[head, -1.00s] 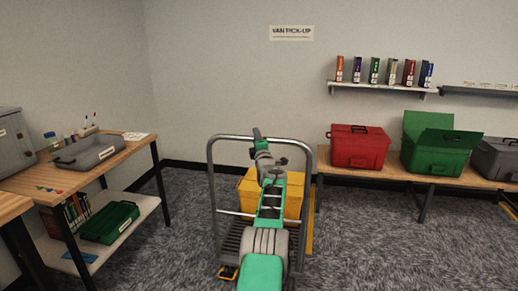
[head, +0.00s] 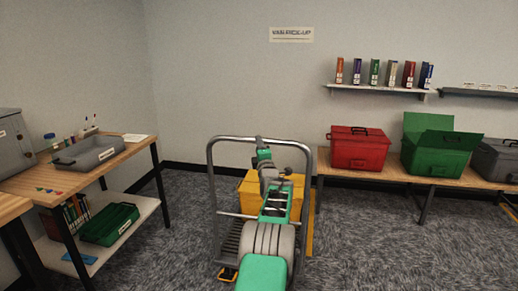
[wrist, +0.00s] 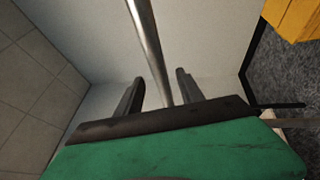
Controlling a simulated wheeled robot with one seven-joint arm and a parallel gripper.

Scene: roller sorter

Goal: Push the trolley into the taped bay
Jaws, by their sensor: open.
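The trolley (head: 212,185) stands in front of me, with a tall grey tube handle and a slatted deck. A yellow crate (head: 292,203) rides on it, partly hidden by my arm, and its corner shows at the top right of the wrist view (wrist: 292,18). My gripper (wrist: 160,76) is open at the handle. In the wrist view the handle tube (wrist: 147,40) runs between its two fingers, with gaps visible beside it. A strip of yellow tape (head: 310,230) shows on the floor right of the trolley; the rest of the bay is hidden.
A bench with a red box (head: 358,150), an open green box (head: 436,155) and a grey box (head: 495,158) stands on the right. A worktable with a grey tray (head: 90,153) is on the left. Carpet is clear right of the trolley. A "VAN PICK-UP" sign (head: 291,35) hangs behind.

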